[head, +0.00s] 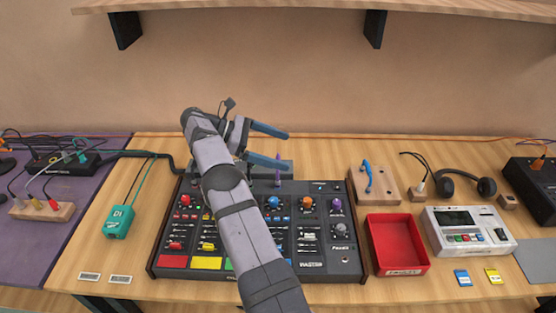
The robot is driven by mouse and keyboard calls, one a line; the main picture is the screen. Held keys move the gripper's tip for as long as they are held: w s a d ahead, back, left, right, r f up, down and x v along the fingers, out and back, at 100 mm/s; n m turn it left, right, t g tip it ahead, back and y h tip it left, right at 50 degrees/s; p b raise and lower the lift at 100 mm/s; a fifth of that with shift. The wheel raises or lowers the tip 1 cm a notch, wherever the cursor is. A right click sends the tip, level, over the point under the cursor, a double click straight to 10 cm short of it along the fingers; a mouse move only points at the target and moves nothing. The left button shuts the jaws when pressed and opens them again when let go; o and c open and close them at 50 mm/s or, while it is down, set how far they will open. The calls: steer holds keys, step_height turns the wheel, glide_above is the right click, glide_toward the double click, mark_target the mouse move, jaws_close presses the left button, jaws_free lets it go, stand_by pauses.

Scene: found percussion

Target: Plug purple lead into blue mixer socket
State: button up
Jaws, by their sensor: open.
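The mixer (344,262) is a black console with coloured knobs, faders and pads in the middle of the table. A small upright purple piece (278,178), perhaps the purple lead's plug, stands at the mixer's back edge. A blue knob (274,202) is just in front of it; I cannot make out a blue socket. My gripper (284,149) has blue fingers spread apart, pointing right, above the mixer's back edge. The nearer finger is just above the purple piece in the picture; I cannot tell whether they touch. My arm hides the mixer's middle-left part.
A teal DI box (118,222) and a wooden block (42,211) with coloured plugs are at left. A wooden board with a blue item (369,178), red tray (399,270), headphones (487,187) and white device (468,233) are at right. A shelf (300,8) is overhead.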

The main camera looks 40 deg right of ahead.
steer(key=shift+r, duration=2.05)
steer(key=shift+w, duration=0.1)
